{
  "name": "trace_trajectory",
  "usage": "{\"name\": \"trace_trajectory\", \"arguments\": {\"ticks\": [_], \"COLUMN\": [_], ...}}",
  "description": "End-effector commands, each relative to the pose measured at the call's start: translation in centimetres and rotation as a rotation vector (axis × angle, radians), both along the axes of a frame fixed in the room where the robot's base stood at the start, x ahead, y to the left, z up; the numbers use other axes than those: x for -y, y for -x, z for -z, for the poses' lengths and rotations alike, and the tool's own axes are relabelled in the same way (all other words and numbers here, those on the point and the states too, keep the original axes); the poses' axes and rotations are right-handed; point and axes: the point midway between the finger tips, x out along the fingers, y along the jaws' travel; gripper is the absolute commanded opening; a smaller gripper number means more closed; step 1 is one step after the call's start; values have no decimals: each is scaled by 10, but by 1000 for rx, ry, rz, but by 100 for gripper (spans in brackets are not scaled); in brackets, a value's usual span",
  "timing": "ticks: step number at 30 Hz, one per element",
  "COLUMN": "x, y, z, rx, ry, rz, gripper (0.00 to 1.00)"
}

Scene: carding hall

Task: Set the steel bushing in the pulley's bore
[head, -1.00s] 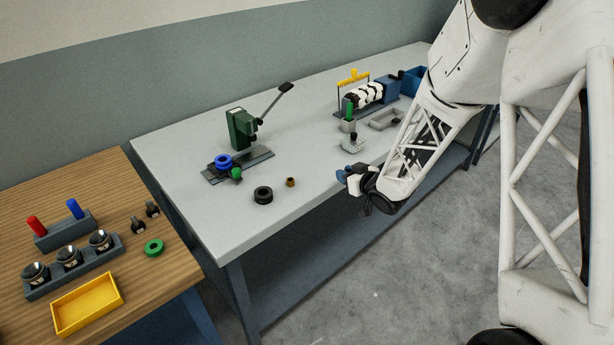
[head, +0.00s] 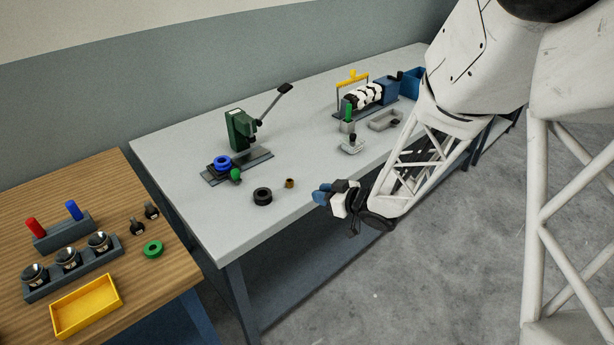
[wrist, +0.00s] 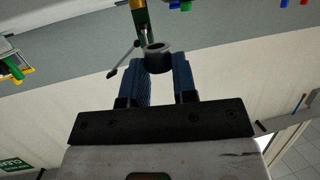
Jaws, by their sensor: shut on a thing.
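My gripper (head: 322,194) is over the front edge of the grey bench, with its blue fingers pointing left. In the wrist view my gripper (wrist: 161,66) is shut on the steel bushing (wrist: 157,57), a short dark grey ring with an open top, held between the fingertips. The bushing cannot be made out in the head view.
A black ring (head: 262,196) and a small brass bushing (head: 289,183) lie on the bench (head: 195,205) between my gripper and the press. A green knob (head: 236,174) stands before the press. Grey fixtures (head: 352,146) stand farther right. A wooden table (head: 185,260) is at left.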

Motion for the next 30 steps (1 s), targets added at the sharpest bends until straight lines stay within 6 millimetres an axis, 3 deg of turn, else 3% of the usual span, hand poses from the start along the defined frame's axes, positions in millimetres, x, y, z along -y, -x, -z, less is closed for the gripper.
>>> {"name": "trace_trajectory", "arguments": {"ticks": [8, 30], "x": [-6, -34], "y": [-19, -122], "z": [2, 12], "rx": [0, 1], "ry": [0, 0], "rz": [0, 0], "gripper": [3, 3]}}
